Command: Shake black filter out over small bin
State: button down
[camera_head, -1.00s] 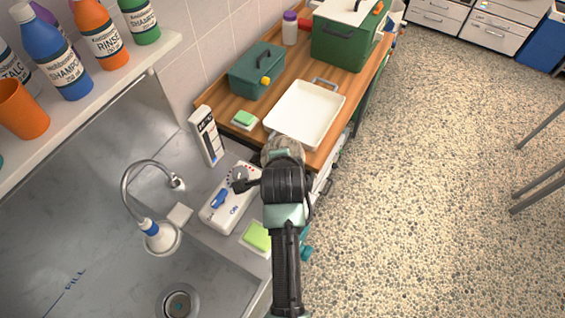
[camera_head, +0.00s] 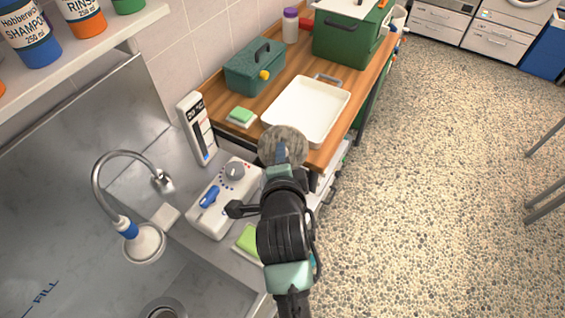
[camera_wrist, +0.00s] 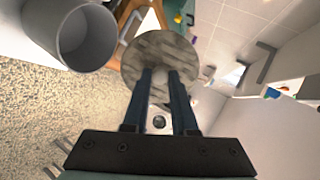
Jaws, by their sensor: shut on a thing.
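My gripper (camera_wrist: 162,85) is shut on a round disc (camera_wrist: 160,58), which I take to be the filter. The disc's face is mottled grey-brown, like a coat of lint, and no black shows on it. In the head view the disc (camera_head: 282,146) is held up near the front corner of the wooden table. A grey, open, round bin (camera_wrist: 85,35) is at the upper left of the wrist view, beside the disc. I cannot tell whether the disc is above it. I do not make out this bin in the head view.
A white tray (camera_head: 305,108), a green toolbox (camera_head: 255,66) and a larger green box (camera_head: 350,42) stand on the wooden table. A control box (camera_head: 225,198) and sink (camera_head: 75,220) are left of my arm. Open speckled floor (camera_head: 430,190) lies right.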

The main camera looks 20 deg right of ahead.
jog(key=shift+s+f+t+b, duration=0.1)
jog(key=shift+f+t+b, duration=0.35)
jog(key=shift+b, duration=0.5)
jog(key=b, duration=0.3)
jog(key=shift+f+t+h, duration=0.15)
jog(key=shift+t+h, duration=0.15)
jog(key=shift+t, duration=0.05)
jog(key=t+b, duration=0.1)
jog(key=b, duration=0.4)
jog(key=f+t+h+b, duration=0.1)
jog(key=b, duration=0.4)
jog(key=shift+w+f+t, duration=0.1)
jog(key=shift+w+t, duration=0.15)
jog(key=shift+t, duration=0.05)
jog(key=b, duration=0.2)
jog(key=t+b, duration=0.1)
jog(key=b, duration=0.2)
jog(key=shift+d+f+h, duration=0.1)
jog(key=shift+f+h, duration=0.15)
jog(key=shift+h, duration=0.05)
jog(key=t+b, duration=0.1)
jog(key=b, duration=0.2)
jog(key=shift+w+f, duration=0.15)
jog(key=shift+f, duration=0.05)
jog(key=t+b, duration=0.1)
jog(key=b, duration=0.2)
jog(key=shift+f+h, duration=0.2)
jog(key=shift+h, duration=0.1)
